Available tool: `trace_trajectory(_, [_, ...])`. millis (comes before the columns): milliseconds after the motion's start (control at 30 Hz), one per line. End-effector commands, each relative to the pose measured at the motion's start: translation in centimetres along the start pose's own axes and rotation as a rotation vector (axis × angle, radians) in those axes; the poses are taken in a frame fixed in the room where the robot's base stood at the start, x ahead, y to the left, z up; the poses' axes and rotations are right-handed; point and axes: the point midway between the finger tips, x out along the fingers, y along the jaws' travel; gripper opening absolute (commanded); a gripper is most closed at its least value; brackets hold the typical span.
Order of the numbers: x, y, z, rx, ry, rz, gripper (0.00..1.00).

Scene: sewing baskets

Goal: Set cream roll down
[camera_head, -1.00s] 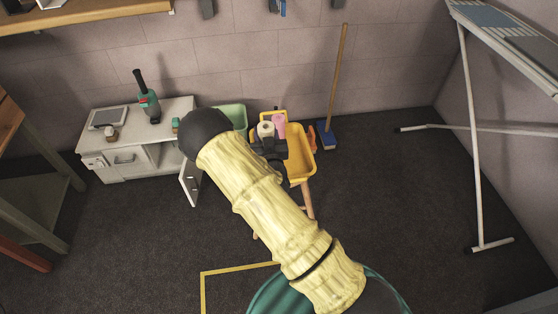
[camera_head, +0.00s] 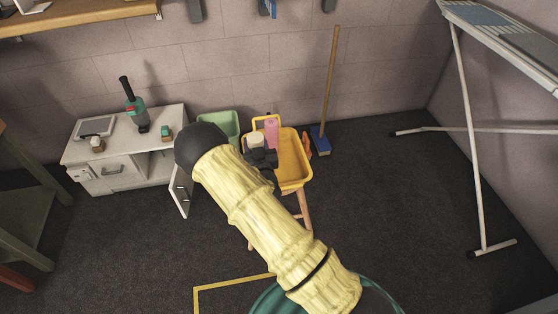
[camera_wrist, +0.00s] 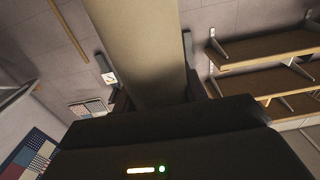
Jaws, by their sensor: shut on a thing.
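The cream roll (camera_head: 256,140) is upright in my gripper (camera_head: 262,157), at the left part of the yellow basket (camera_head: 296,172) in the head view. It also fills the upper middle of the wrist view (camera_wrist: 137,50), between the dark fingers. My gripper is shut on it. My arm and gripper hide its lower part, so I cannot tell whether it touches anything below. A pink roll (camera_head: 271,131) stands just behind and right of it, at the basket's back left.
A green basket (camera_head: 218,123) is left of the yellow one, partly behind my arm. A white cabinet (camera_head: 130,165) with an open door (camera_head: 181,190) stands farther left. A broom (camera_head: 327,100) leans on the wall at right. The yellow basket's right part looks empty.

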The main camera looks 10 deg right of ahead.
Motion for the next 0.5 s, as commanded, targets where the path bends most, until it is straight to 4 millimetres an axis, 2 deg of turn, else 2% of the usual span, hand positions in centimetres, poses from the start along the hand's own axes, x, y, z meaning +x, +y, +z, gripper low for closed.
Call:
trace_trajectory(33, [0.0,0.1,1.5,-0.002,-0.002,0.0,0.17])
trace_trajectory(367, [0.0,0.1,8.3,-0.001,-0.001,0.001,0.17])
trace_trajectory(500, [0.0,2.9,7.9,-0.002,0.0,0.004,0.17])
